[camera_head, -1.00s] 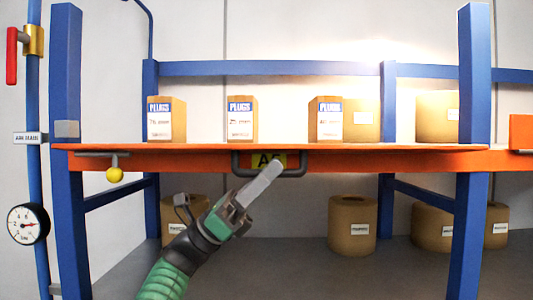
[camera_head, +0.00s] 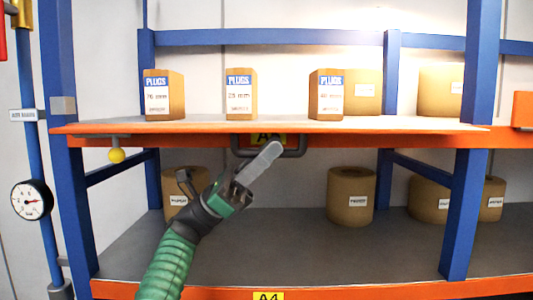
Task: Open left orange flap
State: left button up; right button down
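The orange flap (camera_head: 360,128) is the front edge of the upper shelf, level between the blue posts. A dark grey handle (camera_head: 294,152) and a yellow label (camera_head: 268,137) sit at its middle. A grey latch bar with a yellow knob (camera_head: 117,155) hangs under its left end. My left gripper (camera_head: 270,150), on a green arm from below, has its pale finger at the handle, overlapping it in view. I cannot tell whether it touches or grips the handle, as the finger hides part of it. My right gripper is not in view.
Boxes labelled PLUGS (camera_head: 240,95) stand on the upper shelf. Brown rolls (camera_head: 350,195) stand on the grey lower shelf (camera_head: 300,240). Blue posts (camera_head: 466,200) flank the opening. A blue pipe with a gauge (camera_head: 32,200) stands at the left.

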pick_arm(q)
jog(key=shift+o, duration=1.1)
jog(key=shift+w+d, duration=0.1)
jog(key=shift+d, duration=0.05)
jog(key=b+v, duration=0.5)
jog(key=v, duration=1.2)
jog(key=shift+b, duration=0.3)
jog(key=shift+w+d, duration=0.1)
